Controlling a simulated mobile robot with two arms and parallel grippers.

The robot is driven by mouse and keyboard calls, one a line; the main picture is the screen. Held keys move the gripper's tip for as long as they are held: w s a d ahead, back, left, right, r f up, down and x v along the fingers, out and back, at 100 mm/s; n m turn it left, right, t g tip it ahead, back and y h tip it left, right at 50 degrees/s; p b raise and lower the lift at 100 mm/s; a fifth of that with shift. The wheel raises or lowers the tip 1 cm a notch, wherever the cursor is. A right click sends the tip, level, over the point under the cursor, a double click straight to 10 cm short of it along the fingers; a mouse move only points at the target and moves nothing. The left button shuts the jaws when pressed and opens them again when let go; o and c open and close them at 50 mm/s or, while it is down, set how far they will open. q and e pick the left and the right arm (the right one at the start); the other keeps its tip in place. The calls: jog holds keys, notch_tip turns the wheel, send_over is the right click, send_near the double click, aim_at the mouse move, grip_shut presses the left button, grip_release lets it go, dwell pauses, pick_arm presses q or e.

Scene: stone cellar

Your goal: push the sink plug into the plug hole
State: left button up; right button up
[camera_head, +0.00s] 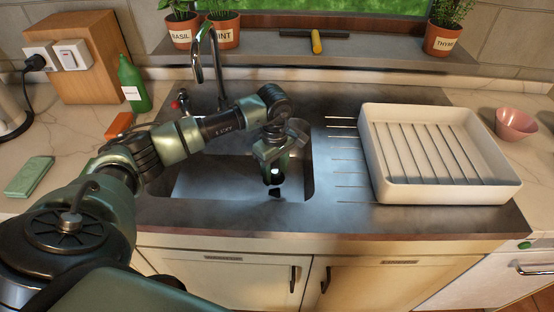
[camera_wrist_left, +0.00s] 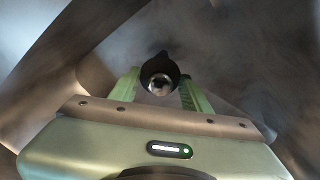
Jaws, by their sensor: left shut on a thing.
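My left gripper (camera_head: 274,182) points down inside the sink basin (camera_head: 210,180), near its right side. It is shut on a small dark plug (camera_head: 275,193), which shows just below the fingertips. In the left wrist view the plug (camera_wrist_left: 160,72) is a black round piece with a shiny metal centre, between the two green fingers of the gripper (camera_wrist_left: 160,88). I cannot make out the plug hole; the arm, gripper and plug hide part of the basin. I cannot tell whether the plug touches the basin floor. My right gripper is not in view.
A chrome tap (camera_head: 197,62) stands behind the basin. A white dish rack (camera_head: 511,190) stands on the drainer to the right. A green bottle (camera_head: 133,88), an orange block (camera_head: 119,125) and a green sponge (camera_head: 30,177) are on the left counter. A pink bowl (camera_head: 515,124) is far right.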

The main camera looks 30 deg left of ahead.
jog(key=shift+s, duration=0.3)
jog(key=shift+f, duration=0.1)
